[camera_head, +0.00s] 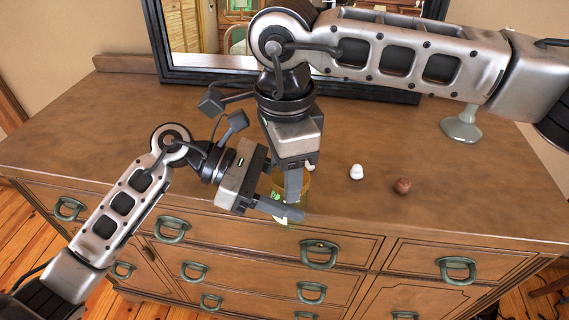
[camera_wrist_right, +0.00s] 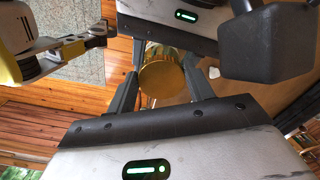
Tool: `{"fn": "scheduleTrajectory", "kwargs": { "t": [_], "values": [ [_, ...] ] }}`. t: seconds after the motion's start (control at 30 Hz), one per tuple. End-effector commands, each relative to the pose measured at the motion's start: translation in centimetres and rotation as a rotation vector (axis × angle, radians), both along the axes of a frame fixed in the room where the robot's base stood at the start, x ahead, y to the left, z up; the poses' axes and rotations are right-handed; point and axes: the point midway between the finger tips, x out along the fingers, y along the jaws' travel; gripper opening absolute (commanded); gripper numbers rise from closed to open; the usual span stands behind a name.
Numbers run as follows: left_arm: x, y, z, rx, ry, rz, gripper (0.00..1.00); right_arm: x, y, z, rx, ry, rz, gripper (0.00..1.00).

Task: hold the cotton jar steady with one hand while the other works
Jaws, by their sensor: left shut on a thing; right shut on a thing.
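The cotton jar (camera_head: 305,183) stands near the front edge of the dresser top, a yellowish see-through vessel mostly hidden behind my grippers in the head view. My left gripper (camera_head: 284,196) comes in low from the left and is shut on the jar's side. My right gripper (camera_head: 293,184) points down from above, its fingers at the jar's top. In the right wrist view a round gold lid (camera_wrist_right: 162,84) lies between the right gripper's fingers (camera_wrist_right: 162,88), which are shut on it. Whether the lid is seated or lifted cannot be told.
A white lumpy object (camera_head: 357,172) and a small brown ball (camera_head: 403,187) lie right of the jar on the dresser top (camera_head: 480,190). A pale green stand (camera_head: 462,127) is farther back. A dark-framed mirror (camera_head: 215,77) stands at the back. The dresser's left side is clear.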

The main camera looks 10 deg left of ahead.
Motion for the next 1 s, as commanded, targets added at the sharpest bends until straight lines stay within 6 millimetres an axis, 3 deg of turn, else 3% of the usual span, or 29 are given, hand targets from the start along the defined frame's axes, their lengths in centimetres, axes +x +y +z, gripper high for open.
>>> {"fn": "scheduleTrajectory", "kwargs": {
  "t": [0.27,0.3,0.37,0.4,0.73,1.0],
  "values": [
    [0.6,0.3,0.0,0.002,-0.001,0.021,0.00,-0.6,0.1,0.0,-0.001,0.014,0.028,0.25],
    [0.6,0.3,0.0,0.002,-0.001,0.022,0.00,-0.6,0.1,-0.1,-0.001,0.014,0.028,0.55],
    [0.6,0.3,0.0,0.003,-0.001,0.021,0.00,-0.6,0.1,0.0,-0.002,0.013,0.027,0.71],
    [0.5,0.3,0.0,0.003,-0.001,0.020,0.00,-0.5,0.1,0.0,-0.002,0.012,0.026,0.74],
    [0.3,0.2,0.0,0.000,-0.001,0.010,0.00,-0.2,0.0,0.4,-0.001,0.006,0.018,0.74],
    [0.2,0.1,0.0,0.000,-0.001,0.007,0.00,-0.1,0.0,3.8,0.000,0.004,0.016,0.74]
  ]
}}
